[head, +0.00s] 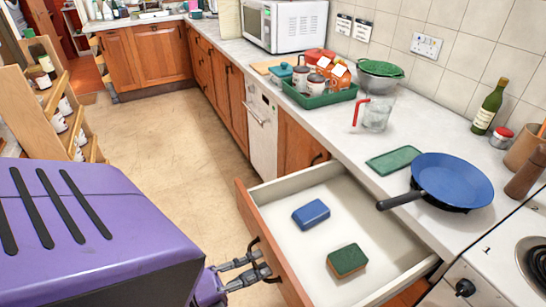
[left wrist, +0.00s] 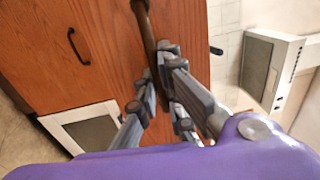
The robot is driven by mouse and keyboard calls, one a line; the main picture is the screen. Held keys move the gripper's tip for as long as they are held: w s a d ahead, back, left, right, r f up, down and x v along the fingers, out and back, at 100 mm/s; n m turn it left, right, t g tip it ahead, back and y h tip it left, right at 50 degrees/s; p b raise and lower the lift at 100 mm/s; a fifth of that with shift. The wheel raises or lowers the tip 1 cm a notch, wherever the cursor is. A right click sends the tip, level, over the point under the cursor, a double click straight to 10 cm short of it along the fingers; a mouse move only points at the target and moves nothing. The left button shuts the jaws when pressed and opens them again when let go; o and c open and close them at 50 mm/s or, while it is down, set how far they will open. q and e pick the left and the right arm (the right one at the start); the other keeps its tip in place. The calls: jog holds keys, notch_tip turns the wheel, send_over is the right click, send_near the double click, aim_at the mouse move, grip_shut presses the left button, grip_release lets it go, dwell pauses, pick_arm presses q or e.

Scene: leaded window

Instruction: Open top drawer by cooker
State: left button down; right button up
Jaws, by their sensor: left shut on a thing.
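The top drawer (head: 268,240) beside the cooker (head: 492,262) is pulled well out, with its wooden front facing the floor side and its white inside showing. A blue sponge (head: 311,213) and a green-topped sponge (head: 347,260) lie apart on the drawer's bottom. My left gripper (head: 262,274) is at the drawer front, with its fingers shut around the dark bar handle (head: 256,252). The left wrist view shows the fingers (left wrist: 165,85) closed about the handle (left wrist: 146,28) against the wood. My right gripper is in neither view.
A blue frying pan (head: 452,181), a green mat (head: 394,160) and a glass jug (head: 377,114) stand on the counter above the drawer. A wooden shelf rack with jars (head: 52,95) stands at the left. The floor (head: 180,140) between is clear.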

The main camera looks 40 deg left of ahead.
pick_arm(q)
jog(key=shift+s+a+f, duration=0.1)
jog(key=shift+s+a, duration=0.05)
jog(key=shift+s, duration=0.3)
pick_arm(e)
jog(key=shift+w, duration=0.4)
pick_arm(q)
jog(key=c, duration=1.9)
grip_release()
jog(key=shift+o, duration=0.2)
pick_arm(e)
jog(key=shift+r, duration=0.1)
pick_arm(q)
jog(key=v, duration=1.2)
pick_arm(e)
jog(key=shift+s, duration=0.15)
